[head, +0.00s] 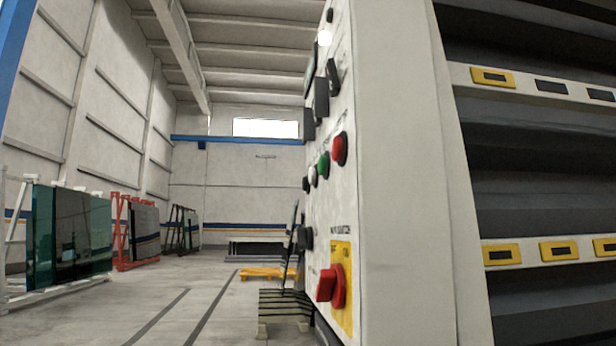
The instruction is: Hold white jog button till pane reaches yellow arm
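The control panel (318,230) of a tall light-grey washer cabinet faces left and is seen at a steep angle. A small white button (312,176) sits in a row of buttons, between a black one (305,184) and a green one (323,165). A red button (340,149) is at the near end of that row. Neither of my grippers is in view, and nothing touches the buttons. I cannot make out a pane in the washer or a yellow arm.
A red rotary switch (330,286) on a yellow plate (342,262) protrudes low on the panel. Glass sheets (72,236) stand on racks at left. A yellow object (268,273) and a dark slatted stack (285,306) lie beyond the panel. The left-centre floor is open.

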